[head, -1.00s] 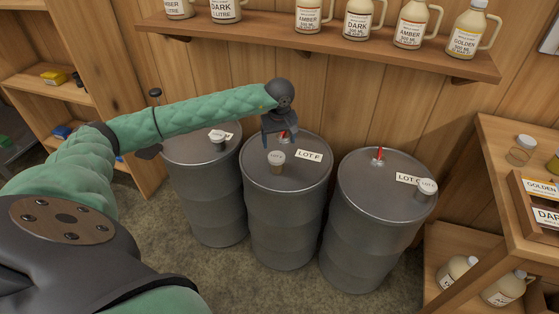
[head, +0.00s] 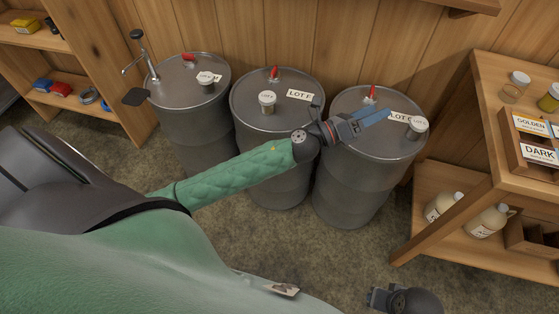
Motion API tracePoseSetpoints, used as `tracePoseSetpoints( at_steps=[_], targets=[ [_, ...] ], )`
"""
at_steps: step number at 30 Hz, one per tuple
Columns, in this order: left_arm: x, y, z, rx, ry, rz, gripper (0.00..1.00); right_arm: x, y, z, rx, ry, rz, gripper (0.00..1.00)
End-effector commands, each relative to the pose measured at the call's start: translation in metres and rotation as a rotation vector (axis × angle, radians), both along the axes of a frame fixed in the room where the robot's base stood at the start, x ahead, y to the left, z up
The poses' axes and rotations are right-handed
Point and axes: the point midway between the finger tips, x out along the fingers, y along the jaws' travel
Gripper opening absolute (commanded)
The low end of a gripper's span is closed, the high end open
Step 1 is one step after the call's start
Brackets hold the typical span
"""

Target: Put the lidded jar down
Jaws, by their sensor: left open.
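Small jars with pale lids stand upright on three grey drums. One jar (head: 267,103) is on the middle drum (head: 250,118), left of its "LOT F" label. Another jar (head: 418,128) stands near the right edge of the right drum (head: 365,150). A third jar (head: 206,84) is on the left drum (head: 180,96). My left gripper (head: 378,117) is open and empty over the right drum, its blue fingers pointing right towards that drum's jar, apart from it. What seems to be my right gripper (head: 381,298) shows at the bottom; its jaws cannot be made out.
A pump (head: 139,55) is on the left drum. At right, a wooden shelf unit (head: 480,150) holds jars, a label box (head: 535,140) and jugs (head: 487,221). Wooden shelves (head: 70,75) stand at far left. The floor in front is clear.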

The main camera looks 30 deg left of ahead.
Motion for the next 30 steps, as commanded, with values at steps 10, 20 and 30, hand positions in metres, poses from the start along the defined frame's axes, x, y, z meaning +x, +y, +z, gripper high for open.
tracePoseSetpoints(
  at_steps=[10,20,30],
  targets=[
    [-0.036,0.075,-0.084,-0.837,0.719,0.451,0.78,0.001,0.0,0.0,-0.001,-0.001,0.002,0.36],
    [-0.175,0.098,-0.212,-1.477,1.397,0.985,0.78,0.001,-0.001,0.0,-0.002,-0.003,0.001,0.36],
    [-0.317,0.075,-0.252,-1.753,1.833,1.46,0.78,0.001,-0.001,0.0,-0.002,-0.002,0.0,0.36]
  ],
)
